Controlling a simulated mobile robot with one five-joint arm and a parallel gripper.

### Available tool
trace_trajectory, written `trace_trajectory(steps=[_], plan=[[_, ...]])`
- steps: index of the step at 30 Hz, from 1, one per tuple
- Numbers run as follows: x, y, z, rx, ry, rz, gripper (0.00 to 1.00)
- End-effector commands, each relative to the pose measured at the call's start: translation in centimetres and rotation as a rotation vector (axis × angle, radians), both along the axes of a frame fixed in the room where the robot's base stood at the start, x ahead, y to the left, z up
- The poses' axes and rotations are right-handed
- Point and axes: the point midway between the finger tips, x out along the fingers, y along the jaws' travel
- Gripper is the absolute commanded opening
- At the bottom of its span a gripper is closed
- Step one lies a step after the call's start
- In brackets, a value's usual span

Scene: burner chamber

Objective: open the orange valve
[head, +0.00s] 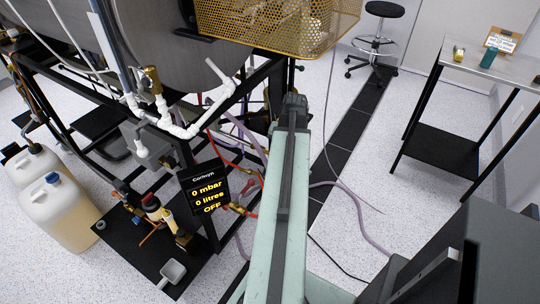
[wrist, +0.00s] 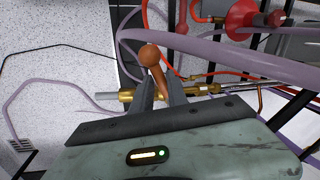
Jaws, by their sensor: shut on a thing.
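The orange valve shows in the wrist view as an orange-brown lever with a round knob (wrist: 150,54). It sits above a brass fitting (wrist: 127,95) on a horizontal pipe. My gripper (wrist: 160,88) has its two grey fingers on either side of the lever's lower stem, closed on it, with the knob standing out beyond the fingertips. The lever leans slightly left at its top. The fingers hide part of the fitting. In the head view my arm covers the area, and neither the orange lever nor my fingers can be made out there.
Purple hoses (wrist: 225,62) and a red hose pass close by the gripper. A red round part (wrist: 243,20) is at upper right. A metal table (head: 490,65) stands at right.

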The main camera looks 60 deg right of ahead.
Motion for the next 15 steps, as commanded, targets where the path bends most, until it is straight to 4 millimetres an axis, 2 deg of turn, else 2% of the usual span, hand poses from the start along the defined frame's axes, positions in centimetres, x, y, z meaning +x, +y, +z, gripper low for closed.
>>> trace_trajectory(steps=[15], plan=[[-2.1, -1.9, -0.1, -0.006, 0.005, 0.217, 0.0]])
